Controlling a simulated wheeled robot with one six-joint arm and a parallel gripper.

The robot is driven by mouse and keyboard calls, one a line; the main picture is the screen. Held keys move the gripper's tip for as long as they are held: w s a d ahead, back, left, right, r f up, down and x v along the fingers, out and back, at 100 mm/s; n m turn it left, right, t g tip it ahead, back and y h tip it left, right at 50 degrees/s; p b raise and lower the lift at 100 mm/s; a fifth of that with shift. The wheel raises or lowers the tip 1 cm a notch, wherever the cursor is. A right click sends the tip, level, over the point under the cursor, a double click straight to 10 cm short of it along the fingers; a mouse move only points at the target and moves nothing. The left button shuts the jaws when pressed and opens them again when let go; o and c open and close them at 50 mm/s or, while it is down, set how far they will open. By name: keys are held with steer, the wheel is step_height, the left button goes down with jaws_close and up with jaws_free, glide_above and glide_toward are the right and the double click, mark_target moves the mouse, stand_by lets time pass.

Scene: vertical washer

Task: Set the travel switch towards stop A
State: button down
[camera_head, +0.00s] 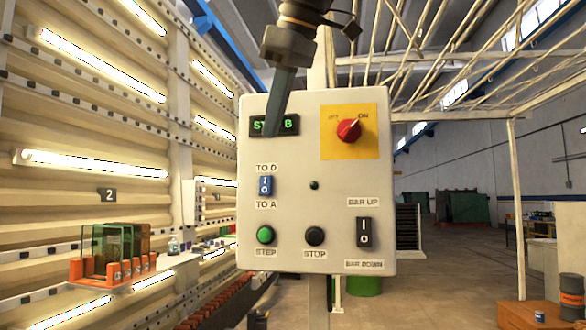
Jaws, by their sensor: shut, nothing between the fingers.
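The control box (310,215) is a pale grey panel in the middle of the head view. The travel switch is a small blue rocker (265,186) on its left side, with the label TO D (266,168) above it and TO A (266,205) below it. I cannot tell which end of the rocker is pressed in. My gripper (272,130) comes down from the top, shut and empty, with its tip above the rocker and apart from it in the picture. It covers part of the dark display (290,125), whose green text ends in B.
A red knob (349,130) on a yellow plate points towards ON. Below are a green STEP button (265,235), a black STOP button (315,236) and a black bar rocker (364,232). A rack of coloured glass plates (112,255) stands at the left. Open floor lies at the right.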

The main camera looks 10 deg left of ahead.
stand_by(0.3)
steer(key=p, duration=0.2)
glide_toward(262, 195)
step_height(262, 195, down, 3)
steer(key=s+a, duration=0.2)
steer(key=w, duration=0.1)
steer(key=w+p, duration=0.1)
steer(key=shift+w+f+p, duration=0.3)
steer(key=shift+f, duration=0.05)
steer(key=shift+w+d+f+p, duration=0.1)
steer(key=shift+w+p, duration=0.1)
steer(key=shift+w, duration=0.15)
steer(key=shift+w+f+p, duration=0.1)
steer(key=shift+w+p, duration=0.05)
steer(key=shift+w, duration=0.25)
steer(key=shift+w+f+b, duration=0.1)
steer(key=shift+b, duration=0.2)
